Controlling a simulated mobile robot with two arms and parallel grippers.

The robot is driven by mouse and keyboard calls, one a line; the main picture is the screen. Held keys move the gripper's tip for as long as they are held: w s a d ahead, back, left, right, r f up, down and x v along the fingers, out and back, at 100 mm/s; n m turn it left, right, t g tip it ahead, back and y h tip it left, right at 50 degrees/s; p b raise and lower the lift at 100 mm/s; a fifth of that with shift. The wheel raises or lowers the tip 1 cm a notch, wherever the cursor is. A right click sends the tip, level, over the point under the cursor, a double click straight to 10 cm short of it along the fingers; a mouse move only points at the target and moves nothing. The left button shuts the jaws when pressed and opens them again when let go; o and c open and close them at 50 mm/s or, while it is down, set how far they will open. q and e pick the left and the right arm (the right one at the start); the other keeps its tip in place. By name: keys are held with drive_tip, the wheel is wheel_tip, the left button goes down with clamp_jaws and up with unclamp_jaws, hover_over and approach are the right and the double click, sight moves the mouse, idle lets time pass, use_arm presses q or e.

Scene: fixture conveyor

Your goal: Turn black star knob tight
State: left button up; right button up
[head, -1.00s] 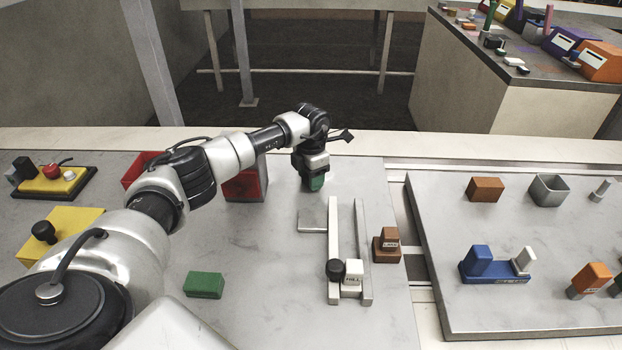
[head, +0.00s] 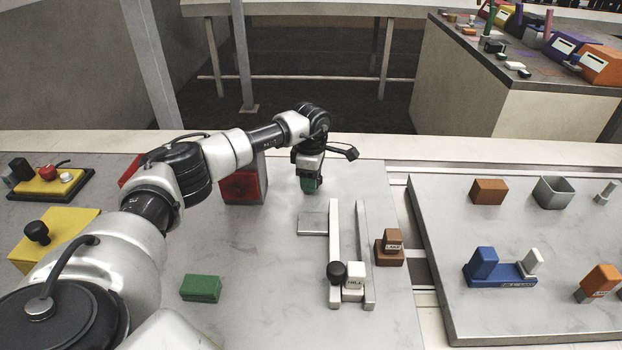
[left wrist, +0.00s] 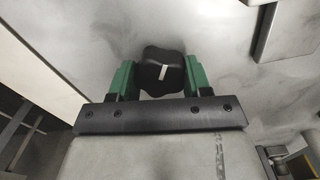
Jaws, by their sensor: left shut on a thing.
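The black star knob (left wrist: 162,72) shows in the left wrist view as a dark lobed shape with a short white mark on its face. It sits between the two green fingers of my left gripper (left wrist: 161,78), which is shut on it. The white mark stands nearly upright in that view, tilted slightly. In the head view my left gripper (head: 309,185) points down at the back of the grey table, and the knob is hidden behind its fingers. My right gripper is not in view.
A red-fronted box (head: 242,187) stands just left of my gripper. Two pale rails (head: 334,230) with a black ball knob (head: 337,271) and a HILL block (head: 356,272) lie in front. A brown LAKE block (head: 391,250) and a green block (head: 201,288) lie nearby.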

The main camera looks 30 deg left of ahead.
use_arm(q)
drive_tip(key=shift+w+r, duration=0.1)
drive_tip(key=shift+r, duration=0.05)
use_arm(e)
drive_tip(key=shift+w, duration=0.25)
use_arm(q)
drive_tip(key=o, duration=0.9)
wheel_tip(320, 180, up, 10)
drive_tip(key=shift+f, duration=0.25)
drive_tip(key=shift+r, duration=0.55)
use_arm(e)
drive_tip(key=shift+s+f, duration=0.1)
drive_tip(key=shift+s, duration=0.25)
